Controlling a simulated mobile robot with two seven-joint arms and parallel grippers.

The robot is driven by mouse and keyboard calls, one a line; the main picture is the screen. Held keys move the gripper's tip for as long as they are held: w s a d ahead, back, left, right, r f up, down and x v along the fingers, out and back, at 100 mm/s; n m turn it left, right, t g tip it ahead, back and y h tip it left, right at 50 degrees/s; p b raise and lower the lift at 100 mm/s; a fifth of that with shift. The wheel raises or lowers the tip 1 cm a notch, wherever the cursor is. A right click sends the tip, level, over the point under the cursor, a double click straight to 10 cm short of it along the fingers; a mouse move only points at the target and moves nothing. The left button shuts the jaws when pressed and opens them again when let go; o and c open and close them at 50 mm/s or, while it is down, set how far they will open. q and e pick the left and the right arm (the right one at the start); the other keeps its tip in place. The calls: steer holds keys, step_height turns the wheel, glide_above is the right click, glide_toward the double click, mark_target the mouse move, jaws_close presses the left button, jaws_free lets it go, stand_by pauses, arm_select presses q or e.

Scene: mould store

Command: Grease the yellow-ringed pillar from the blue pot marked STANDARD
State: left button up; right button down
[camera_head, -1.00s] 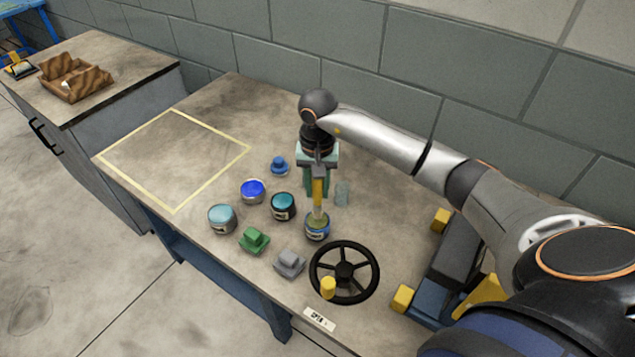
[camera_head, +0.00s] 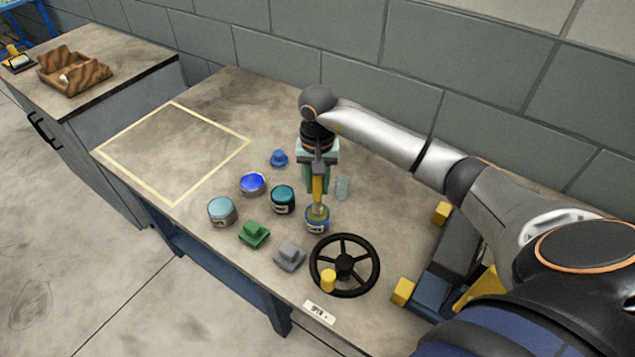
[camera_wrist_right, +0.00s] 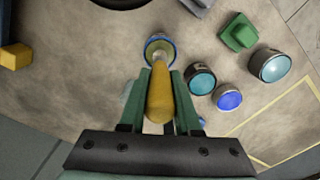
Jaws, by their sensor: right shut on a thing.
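My right gripper (camera_head: 318,190) is shut on a brush (camera_head: 318,187) with a yellow handle, held upright with its head down. In the wrist view the yellow handle (camera_wrist_right: 160,95) lies between the fingers. The brush head is at the mouth of a blue pot (camera_head: 317,226) with a pale label and yellowish contents; I cannot tell how deep it reaches. The pot also shows in the wrist view (camera_wrist_right: 153,41). Its label is too small to read. I cannot make out a yellow-ringed pillar. My left gripper is out of view.
Green (camera_head: 254,234) and grey (camera_head: 289,257) blocks and a black handwheel (camera_head: 344,240) are nearer. A taped square (camera_head: 210,119) is empty.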

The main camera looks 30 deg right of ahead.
steer(key=shift+f+b, duration=0.45)
steer(key=shift+f, duration=0.05)
steer(key=shift+f, duration=0.1)
stand_by(1.6)
steer(key=shift+r+p, duration=1.95)
steer(key=shift+r, duration=1.65)
steer(key=s+a+r+n, duration=0.7)
steer(key=s+a, duration=0.3)
steer(key=shift+s+r, duration=0.25)
steer(key=shift+s, duration=0.1)
